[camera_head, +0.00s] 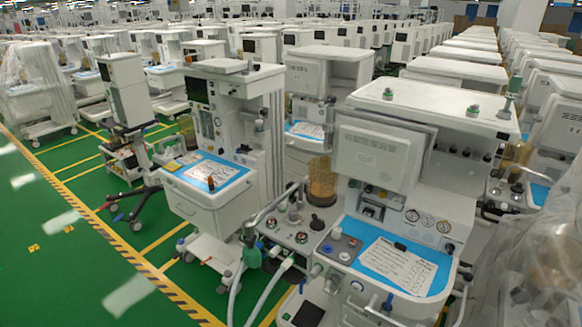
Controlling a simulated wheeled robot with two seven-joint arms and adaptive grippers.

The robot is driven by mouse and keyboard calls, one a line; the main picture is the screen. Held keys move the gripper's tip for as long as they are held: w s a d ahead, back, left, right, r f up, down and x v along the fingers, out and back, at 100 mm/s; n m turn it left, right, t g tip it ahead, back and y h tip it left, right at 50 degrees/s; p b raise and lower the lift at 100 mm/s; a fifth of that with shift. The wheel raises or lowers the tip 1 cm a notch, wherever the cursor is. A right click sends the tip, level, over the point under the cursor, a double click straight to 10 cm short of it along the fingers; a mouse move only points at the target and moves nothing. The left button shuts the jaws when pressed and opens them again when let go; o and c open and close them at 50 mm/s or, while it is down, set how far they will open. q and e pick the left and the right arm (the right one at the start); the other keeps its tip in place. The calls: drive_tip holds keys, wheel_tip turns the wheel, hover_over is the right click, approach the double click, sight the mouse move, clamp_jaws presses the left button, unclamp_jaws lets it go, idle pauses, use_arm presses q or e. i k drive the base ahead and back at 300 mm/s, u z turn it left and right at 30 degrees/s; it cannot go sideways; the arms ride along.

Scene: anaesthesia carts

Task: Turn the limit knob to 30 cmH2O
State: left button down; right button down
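The nearest anaesthesia cart (400,100) stands right of centre. Its side absorber block (285,240) carries several small knobs and fittings, including a black knob (317,223) and a pale-topped fitting (301,237). A clear canister with tan granules (321,180) stands above it. I cannot tell which knob is the limit knob, and no cmH2O scale is readable. Neither of my grippers is in view.
A blue work surface (360,258) with a paper sheet (395,267) is on the cart's front. Pale hoses (268,292) hang from the block. Another cart (215,180) stands behind left. Plastic-draped equipment (540,270) is at the right. Green floor (60,260) is clear at left.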

sight(293, 213)
drive_tip(key=z, duration=0.3)
drive_tip(key=k, duration=0.65)
drive_tip(key=u, duration=0.8)
drive_tip(key=i, duration=0.75)
drive_tip(key=u, duration=0.55)
drive_tip(key=i, duration=0.65)
drive_tip(key=z, duration=0.3)
